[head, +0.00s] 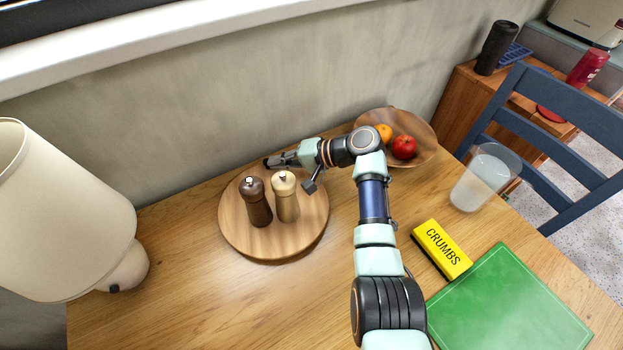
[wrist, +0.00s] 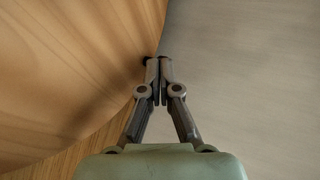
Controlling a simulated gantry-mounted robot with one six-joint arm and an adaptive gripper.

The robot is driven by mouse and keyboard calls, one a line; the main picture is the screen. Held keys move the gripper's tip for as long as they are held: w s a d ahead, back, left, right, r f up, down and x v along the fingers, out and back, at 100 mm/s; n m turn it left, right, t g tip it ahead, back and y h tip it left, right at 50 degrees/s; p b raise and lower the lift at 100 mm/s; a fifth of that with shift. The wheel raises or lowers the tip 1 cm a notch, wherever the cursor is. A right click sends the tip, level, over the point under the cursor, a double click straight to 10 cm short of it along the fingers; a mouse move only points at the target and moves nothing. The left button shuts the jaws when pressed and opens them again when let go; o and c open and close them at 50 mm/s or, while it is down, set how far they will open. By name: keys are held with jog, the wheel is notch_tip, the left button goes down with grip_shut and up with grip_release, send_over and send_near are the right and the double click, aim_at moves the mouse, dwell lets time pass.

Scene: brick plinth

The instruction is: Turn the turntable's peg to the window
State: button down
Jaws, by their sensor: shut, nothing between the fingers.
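The turntable (head: 300,236) is a round wooden disc on the table. It carries a dark brown mill (head: 257,205) and a pale wooden mill (head: 286,198), both upright. My gripper (head: 269,163) is at the disc's back edge, on the wall side, with its fingers pointing left. In the wrist view, the fingers (wrist: 158,62) are closed together with nothing visible between them. The turntable's rim (wrist: 60,60) curves along their left; contact cannot be told. I cannot make out a separate peg; a small dark spot shows by the fingertips. The window (head: 60,12) is at the top left.
A lamp (head: 65,215) stands left of the turntable. A fruit bowl (head: 425,135) is behind my arm. The wall (head: 180,150) is close behind the gripper. The front-left table is clear.

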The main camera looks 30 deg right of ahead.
jog(key=shift+s+d+r+p, duration=0.2)
jog(key=shift+p, duration=0.1)
jog(key=s+f+p+v, duration=0.1)
jog(key=p+v, duration=0.3)
jog(key=v, duration=0.9)
jog(key=shift+f, duration=0.15)
